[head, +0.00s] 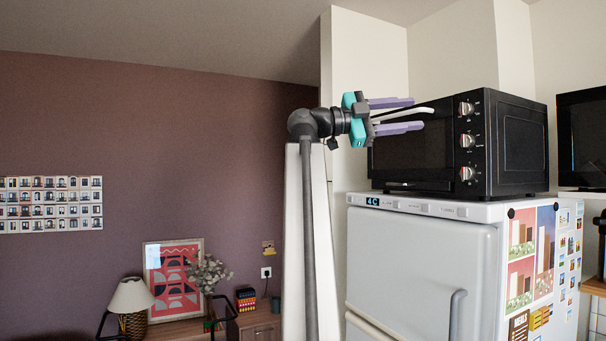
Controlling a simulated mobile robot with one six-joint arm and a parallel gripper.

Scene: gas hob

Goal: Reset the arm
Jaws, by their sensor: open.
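My gripper (410,115) is at the end of my raised arm, in the upper middle of the head view. Its two purple fingers are apart, point to the right and hold nothing. It shows in front of the left part of a black microwave-style oven (515,145), overlapping its door and white handle (405,115). I cannot tell how far the fingertips are from the oven or whether they touch it. No gas hob shows in this view.
The oven stands on a white fridge (425,255) with a grey handle and pictures on its side. A dark screen (582,138) is at the right. A lamp (131,297), framed picture (174,281) and plant (208,272) are at lower left. The space left of my arm looks clear.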

